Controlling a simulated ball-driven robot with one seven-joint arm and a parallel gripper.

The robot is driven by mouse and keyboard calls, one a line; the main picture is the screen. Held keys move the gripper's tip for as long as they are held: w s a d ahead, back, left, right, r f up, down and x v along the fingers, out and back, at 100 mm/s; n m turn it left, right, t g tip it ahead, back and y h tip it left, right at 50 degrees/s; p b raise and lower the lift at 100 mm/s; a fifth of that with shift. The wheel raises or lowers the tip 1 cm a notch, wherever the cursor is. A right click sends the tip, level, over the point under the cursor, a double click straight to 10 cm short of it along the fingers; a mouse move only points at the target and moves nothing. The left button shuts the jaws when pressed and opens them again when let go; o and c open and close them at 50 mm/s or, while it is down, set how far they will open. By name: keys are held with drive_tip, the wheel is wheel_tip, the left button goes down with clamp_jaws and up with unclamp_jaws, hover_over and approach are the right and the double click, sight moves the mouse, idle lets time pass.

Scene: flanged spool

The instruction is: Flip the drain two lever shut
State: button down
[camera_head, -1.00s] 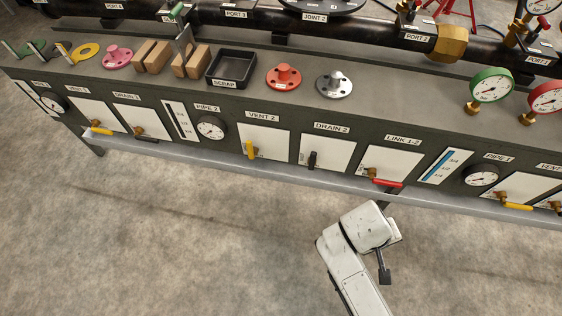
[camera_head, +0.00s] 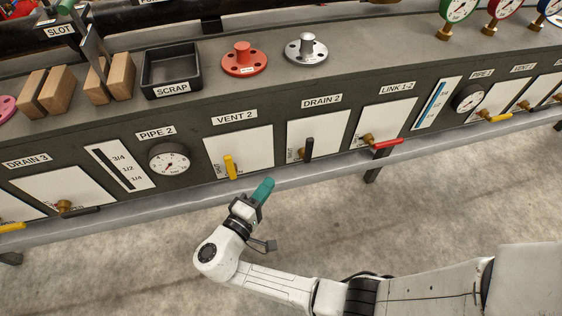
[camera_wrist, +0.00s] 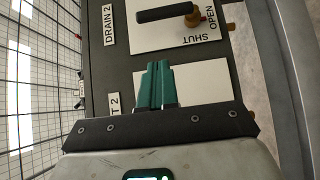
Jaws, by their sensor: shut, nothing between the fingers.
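The drain two lever (camera_head: 309,149) is a short black handle on a white plate under the DRAIN 2 label, standing upright. In the wrist view the handle (camera_wrist: 165,14) points from its brass valve body toward the DRAIN 2 label. SHUT is printed to the lever's left in the head view; OPEN also shows on the plate in the wrist view. My gripper (camera_head: 263,190) has teal fingers, closed together and empty. It is below and left of the lever, in front of the panel's lower edge, and apart from the lever. The fingers (camera_wrist: 158,85) point toward its plate.
The yellow vent two lever (camera_head: 230,167) is close on the left, and the red link lever (camera_head: 387,144) is on the right. A grey ledge (camera_head: 190,209) runs under the panel. The floor in front is clear.

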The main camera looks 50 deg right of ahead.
drive_tip(key=shift+w+a, duration=0.15)
drive_tip(key=shift+w, duration=0.05)
drive_tip(key=b, duration=0.1)
approach(306, 148)
drive_tip(key=w+d, duration=0.3)
drive_tip(key=w, duration=0.1)
drive_tip(key=shift+s+d+f, duration=0.2)
drive_tip(key=shift+s+d, duration=0.3)
drive_tip(key=shift+d, duration=0.3)
drive_tip(key=shift+s+d+f, duration=0.15)
drive_tip(key=shift+s+d, duration=0.4)
drive_tip(key=shift+d, duration=0.25)
drive_tip(key=shift+s+d+r, duration=0.1)
drive_tip(key=shift+d+r, duration=0.05)
